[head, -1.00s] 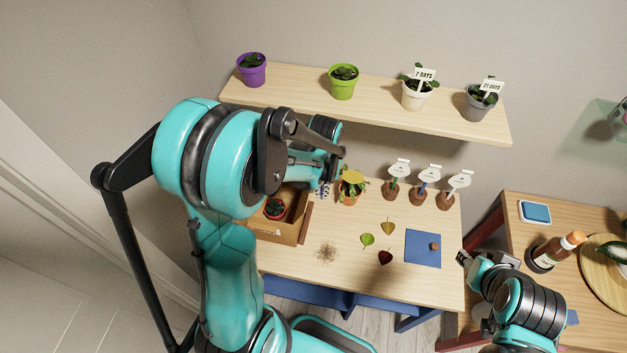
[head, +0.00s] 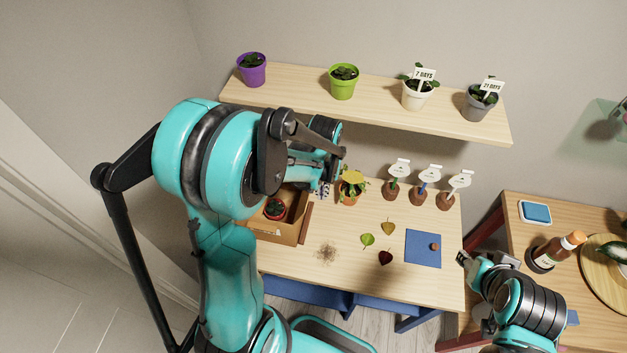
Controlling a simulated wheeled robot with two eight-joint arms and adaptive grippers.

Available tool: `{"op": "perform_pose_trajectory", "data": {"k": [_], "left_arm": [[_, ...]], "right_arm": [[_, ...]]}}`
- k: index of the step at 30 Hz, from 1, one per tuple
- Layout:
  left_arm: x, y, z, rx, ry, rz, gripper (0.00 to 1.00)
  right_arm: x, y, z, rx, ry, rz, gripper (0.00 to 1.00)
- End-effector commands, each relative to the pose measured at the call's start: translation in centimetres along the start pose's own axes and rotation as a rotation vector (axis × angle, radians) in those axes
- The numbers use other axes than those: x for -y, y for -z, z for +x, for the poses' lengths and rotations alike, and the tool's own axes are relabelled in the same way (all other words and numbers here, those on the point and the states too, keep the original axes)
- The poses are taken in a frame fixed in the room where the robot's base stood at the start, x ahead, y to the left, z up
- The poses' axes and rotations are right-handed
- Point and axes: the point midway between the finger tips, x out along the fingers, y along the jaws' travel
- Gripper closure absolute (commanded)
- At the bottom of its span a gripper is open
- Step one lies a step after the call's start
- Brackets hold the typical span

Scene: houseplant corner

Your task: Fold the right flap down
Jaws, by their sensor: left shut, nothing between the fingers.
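A brown cardboard box (head: 281,238) stands open at the left of the plant table, partly hidden behind my left arm. A small potted plant (head: 275,208) in a reddish pot sits inside it. The right flap (head: 306,224) shows as a narrow brown strip along the box's right side; its exact angle is hard to tell.
A shelf (head: 385,97) with several potted plants runs above the table. Labelled small pots (head: 390,190) stand at the back right. Loose leaves (head: 387,228), a root-like clump (head: 326,252) and a blue mat (head: 421,255) lie on the table. A second table (head: 520,235) holds a bottle.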

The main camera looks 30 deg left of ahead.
Motion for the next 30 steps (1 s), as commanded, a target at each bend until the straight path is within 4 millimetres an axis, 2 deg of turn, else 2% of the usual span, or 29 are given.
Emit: {"op": "perform_pose_trajectory", "data": {"k": [18,23,30], "left_arm": [[0.0,0.0,3.3,0.0,0.0,0.0,1.0],[0.2,0.0,3.3,0.0,0.0,-0.001,1.0],[1.7,0.0,3.3,0.0,0.0,-0.002,1.0]], "right_arm": [[0.0,-1.9,2.6,0.0,0.0,0.0,0.6],[0.0,-1.9,2.7,0.0,0.0,0.0,0.6],[0.0,-2.0,2.8,0.0,0.0,0.0,0.6]]}}
